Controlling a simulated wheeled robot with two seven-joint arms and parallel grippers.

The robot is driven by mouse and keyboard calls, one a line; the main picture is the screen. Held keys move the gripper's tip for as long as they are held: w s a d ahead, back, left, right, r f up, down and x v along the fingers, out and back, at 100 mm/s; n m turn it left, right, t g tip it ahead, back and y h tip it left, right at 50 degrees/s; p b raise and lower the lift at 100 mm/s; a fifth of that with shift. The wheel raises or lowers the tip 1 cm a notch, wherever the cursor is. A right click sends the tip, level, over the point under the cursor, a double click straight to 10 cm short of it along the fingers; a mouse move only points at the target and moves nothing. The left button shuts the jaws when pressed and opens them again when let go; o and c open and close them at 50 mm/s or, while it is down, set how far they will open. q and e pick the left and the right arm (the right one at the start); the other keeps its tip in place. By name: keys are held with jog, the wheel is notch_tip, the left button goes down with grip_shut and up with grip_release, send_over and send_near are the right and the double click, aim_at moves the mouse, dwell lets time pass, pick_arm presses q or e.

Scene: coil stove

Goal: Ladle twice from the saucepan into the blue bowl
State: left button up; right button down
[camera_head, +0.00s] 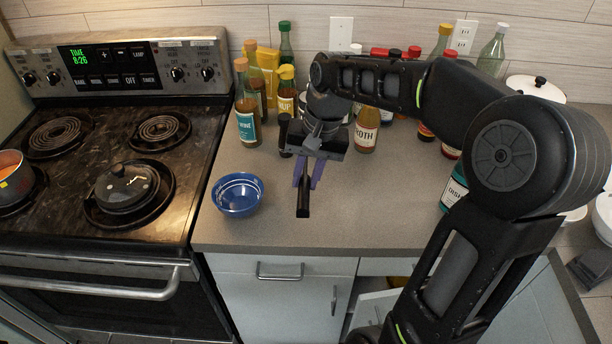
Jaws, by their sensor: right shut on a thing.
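The blue bowl (240,211) stands upright on the grey counter, just right of the stove, and looks empty. My right gripper (308,178) is over the counter to the right of the bowl, fingers pointing down. It is shut on a black handle (303,203), likely the ladle's; no ladle cup can be made out. My left gripper is not in view.
A dark lidded pan or lid (125,188) sits on the front right burner. Several bottles, among them a teal-labelled one (247,122), stand behind the gripper. A white lidded pot (535,90) is at the back right. The counter's front strip (340,225) is clear.

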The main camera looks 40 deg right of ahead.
jog(key=shift+r+p, duration=2)
jog(key=shift+r, duration=0.8)
